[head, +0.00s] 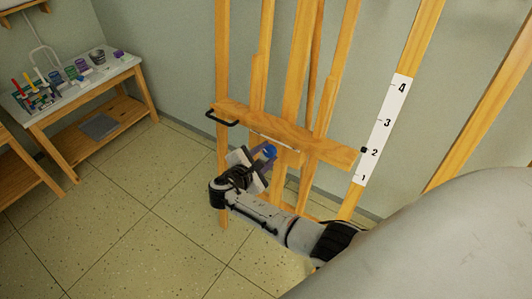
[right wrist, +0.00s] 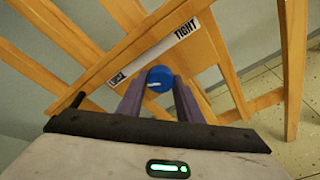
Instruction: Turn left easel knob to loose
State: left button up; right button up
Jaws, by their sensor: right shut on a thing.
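The wooden easel (head: 298,60) stands ahead of me, with a wooden crossbar (head: 330,150) across its posts. The blue round knob (head: 271,151) is at the crossbar's front; it also shows in the right wrist view (right wrist: 160,79), with a small white mark on its left side. Behind it, a white label (right wrist: 150,54) reads TIGHT at its right end; the smaller word at its left end looks like LOOSE. My right gripper (head: 262,158) is shut on the knob, its purple fingers on either side in the right wrist view (right wrist: 160,92). My left gripper is out of view.
A black handle (head: 222,119) sticks out at the crossbar's left end. A white scale strip (head: 382,130) numbered 1 to 4 is on the right post, with a black pointer near 2. A table (head: 95,84) with art supplies stands at far left. The floor between is clear.

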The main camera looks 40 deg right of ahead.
jog(key=shift+r, duration=0.1)
jog(key=o, duration=1)
jog(key=shift+o, duration=0.2)
jog(key=v, duration=1)
jog(key=shift+a, duration=0.15)
jog(key=shift+s, duration=0.2)
